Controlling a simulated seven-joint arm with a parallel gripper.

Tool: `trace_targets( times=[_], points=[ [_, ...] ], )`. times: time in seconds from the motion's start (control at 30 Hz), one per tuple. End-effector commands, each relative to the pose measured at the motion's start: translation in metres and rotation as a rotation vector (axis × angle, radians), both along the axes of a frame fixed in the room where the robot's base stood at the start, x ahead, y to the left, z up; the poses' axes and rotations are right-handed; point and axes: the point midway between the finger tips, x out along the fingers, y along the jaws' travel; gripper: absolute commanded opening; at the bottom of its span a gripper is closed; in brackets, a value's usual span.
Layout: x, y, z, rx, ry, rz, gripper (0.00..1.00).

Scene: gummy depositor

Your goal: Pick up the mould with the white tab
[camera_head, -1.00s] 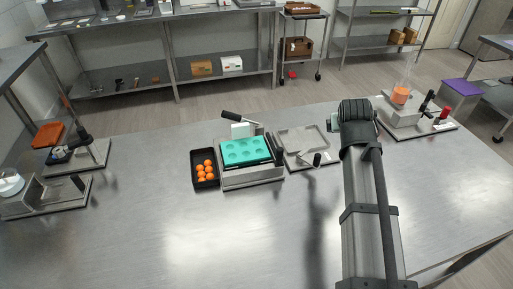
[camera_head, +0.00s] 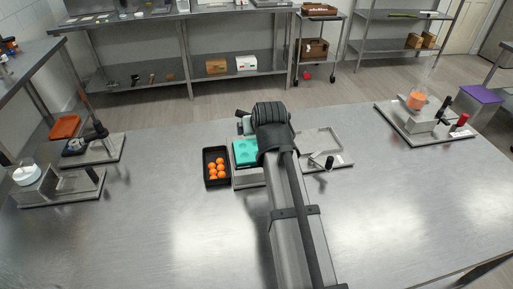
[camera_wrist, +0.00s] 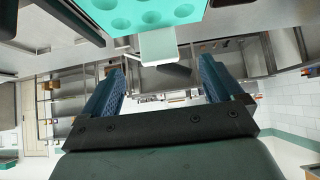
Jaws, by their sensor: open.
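The teal mould (camera_head: 244,152) with round cavities sits on a metal fixture near the middle of the table. My arm covers its right part in the head view. The mould (camera_wrist: 140,12) also shows at the top of the wrist view, with its white tab (camera_wrist: 159,47) sticking out toward my gripper. My gripper (camera_wrist: 161,66) is open and empty. Its two blue fingers stand apart, and the tab appears between and beyond the fingertips, not touching them.
A black tray (camera_head: 204,171) of orange balls stands just left of the mould. A flat metal tray station (camera_head: 320,143) lies to the right. Other stations stand at the far left (camera_head: 84,186) and far right (camera_head: 424,128). The front of the table is clear.

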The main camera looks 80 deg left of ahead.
Motion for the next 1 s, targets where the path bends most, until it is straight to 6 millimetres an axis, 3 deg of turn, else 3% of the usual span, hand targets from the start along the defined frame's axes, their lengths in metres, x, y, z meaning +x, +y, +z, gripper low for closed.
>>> trace_targets(
  times=[0.2, 0.63, 1.0],
  points=[
    [0.001, 0.028, -0.025, -0.002, -0.001, -0.001, 0.94],
    [0.002, 0.045, -0.042, 0.0, -0.001, -0.001, 0.94],
    [0.004, 0.078, -0.07, 0.0, -0.001, -0.001, 0.94]
  ],
)
